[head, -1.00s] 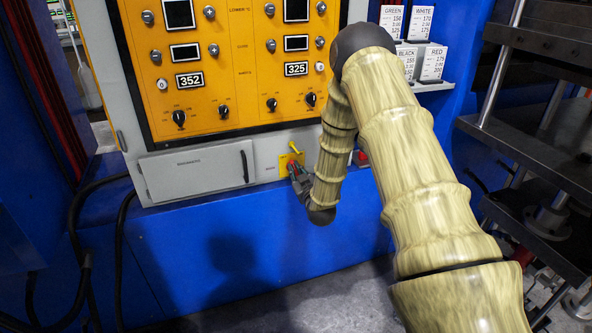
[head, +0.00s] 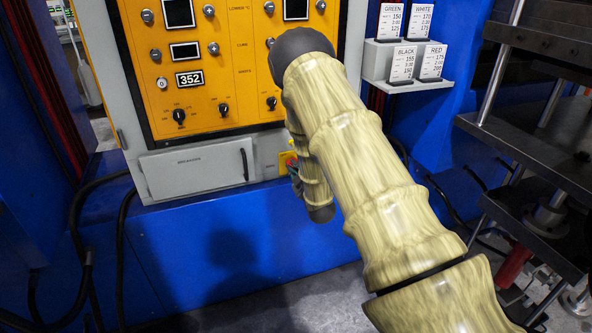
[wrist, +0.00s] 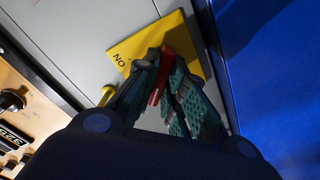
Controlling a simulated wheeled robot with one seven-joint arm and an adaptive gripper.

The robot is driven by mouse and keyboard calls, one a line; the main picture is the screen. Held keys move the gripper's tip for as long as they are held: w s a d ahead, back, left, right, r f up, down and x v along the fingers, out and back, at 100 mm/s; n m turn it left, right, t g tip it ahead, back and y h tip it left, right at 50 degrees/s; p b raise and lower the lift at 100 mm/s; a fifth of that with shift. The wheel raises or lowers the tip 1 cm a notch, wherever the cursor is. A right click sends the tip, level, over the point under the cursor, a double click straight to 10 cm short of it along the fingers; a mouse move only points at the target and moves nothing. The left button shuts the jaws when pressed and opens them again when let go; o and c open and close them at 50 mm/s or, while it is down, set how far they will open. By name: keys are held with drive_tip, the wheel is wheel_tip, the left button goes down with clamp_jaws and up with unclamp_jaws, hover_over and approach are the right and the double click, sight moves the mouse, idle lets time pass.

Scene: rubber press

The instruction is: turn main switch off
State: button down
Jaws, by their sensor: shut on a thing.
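The main switch has a red handle (wrist: 159,84) on a yellow plate (wrist: 190,32) at the lower right of the grey cabinet. The word ON shows on the plate's left part in the wrist view. My gripper (wrist: 165,66) is shut on the red handle, with its teal-padded fingers on both sides of it. The fingers hide part of the handle. In the head view, the yellow plate (head: 284,161) shows only in part beside my gripper (head: 292,166), and my arm covers the area to its right.
The orange control panel (head: 215,85) with knobs and displays is above the switch. A breaker door (head: 195,168) with a black handle is to its left. A card shelf (head: 405,70) and a dark metal press (head: 540,130) stand at the right. Black cables (head: 90,220) hang at the left.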

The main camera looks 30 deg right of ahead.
drive_tip(key=c, duration=1.5)
unclamp_jaws()
drive_tip(key=shift+s, duration=0.1)
drive_tip(key=v, duration=1.1)
drive_tip(key=shift+s, duration=0.4)
drive_tip(key=shift+f, duration=0.15)
